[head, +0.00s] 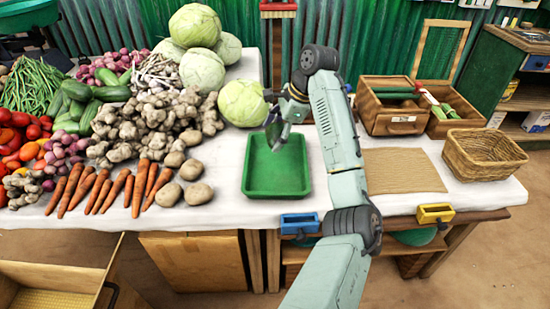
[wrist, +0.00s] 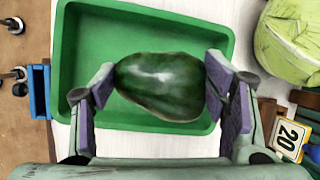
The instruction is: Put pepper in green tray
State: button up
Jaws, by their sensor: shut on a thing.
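A dark green, glossy pepper (wrist: 163,86) is gripped between the two pads of my gripper (wrist: 161,92) in the wrist view. In the head view my gripper (head: 276,122) is over the back part of the green tray (head: 275,190), and the pepper shows only as a small dark green shape between the fingers. In the wrist view the green tray (wrist: 82,60) lies behind and below the pepper. The visible floor of the tray is empty. The exact height of the pepper over the tray is hard to tell.
Cabbages (head: 242,103) stand just behind and left of the tray. Potatoes (head: 198,194), carrots (head: 135,188) and other vegetables fill the table's left side. A woven mat (head: 402,170), a wicker basket (head: 484,154) and a wooden box (head: 392,118) are at right.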

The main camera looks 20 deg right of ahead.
send_over(271, 168)
jog(key=s+d, duration=0.1)
notch_tip(271, 168, down, 6)
jog(key=shift+r, duration=0.25)
jog(key=shift+f, duration=2.1)
jog(key=shift+f, duration=0.15)
jog(key=o, duration=1.1)
jog(key=shift+d, duration=0.1)
jog(key=v, duration=1.2)
